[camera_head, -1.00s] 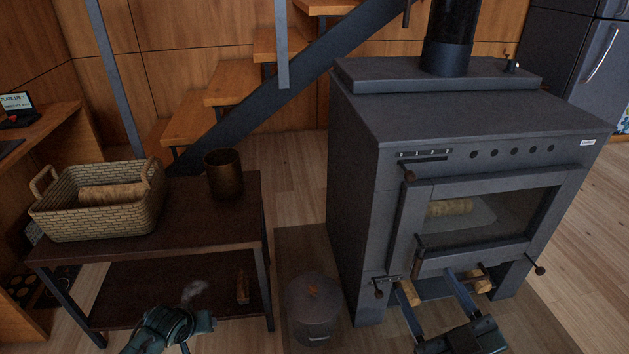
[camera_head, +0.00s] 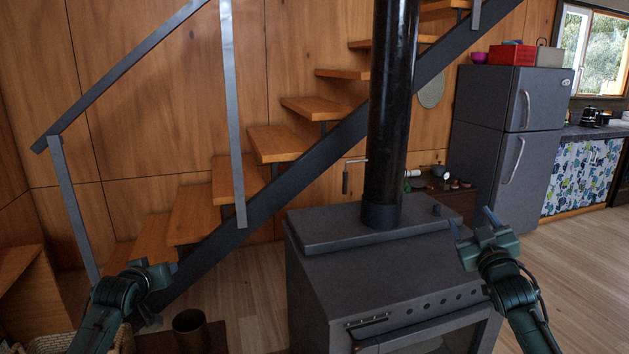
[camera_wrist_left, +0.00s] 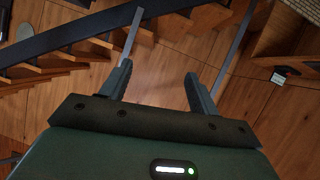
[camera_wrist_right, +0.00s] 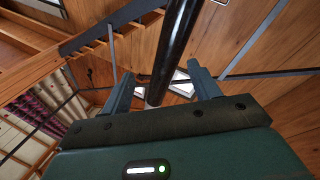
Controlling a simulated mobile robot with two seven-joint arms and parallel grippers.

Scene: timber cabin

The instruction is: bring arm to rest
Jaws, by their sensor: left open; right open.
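My left gripper (camera_head: 157,285) is raised at the lower left of the head view, above the side table area. Its two fingers stand apart with nothing between them in the left wrist view (camera_wrist_left: 158,72). My right gripper (camera_head: 473,226) is raised at the right, beside the stove top and clear of it. Its fingers are also apart and empty in the right wrist view (camera_wrist_right: 160,74); the dark flue shows behind them.
The grey stove (camera_head: 365,266) with its black flue (camera_head: 390,110) stands between my arms. A brown cup (camera_head: 189,331) and part of a wicker basket (camera_head: 45,344) show at the bottom left. A staircase (camera_head: 280,145) and fridge (camera_head: 505,125) stand behind. Floor at right is clear.

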